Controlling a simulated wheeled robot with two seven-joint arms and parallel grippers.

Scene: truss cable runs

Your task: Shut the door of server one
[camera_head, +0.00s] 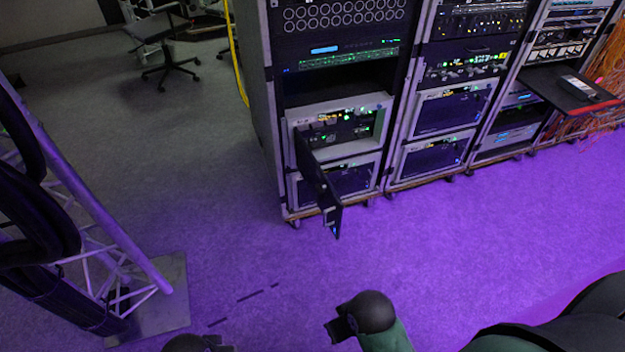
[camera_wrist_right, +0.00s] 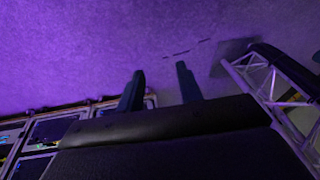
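The open server unit (camera_head: 372,125) sits in the lower half of the left rack, with green lights in its exposed front. I take it for server one; no label is readable. Its dark door (camera_head: 318,186) is hinged at the left side and stands swung wide open, out toward me. My right gripper (camera_head: 339,329) is at the bottom of the head view, well short of the door. In the right wrist view its two fingers (camera_wrist_right: 160,72) are apart with nothing between them. Only a dark piece of my left arm shows at the bottom edge; its fingers cannot be made out.
A closed unit (camera_head: 352,178) sits below the open one. More racks (camera_head: 440,100) stand to the right, one with a pulled-out shelf (camera_head: 570,92). A truss (camera_head: 95,205) with thick black cables stands at left on a base plate (camera_head: 160,305). The floor between is clear.

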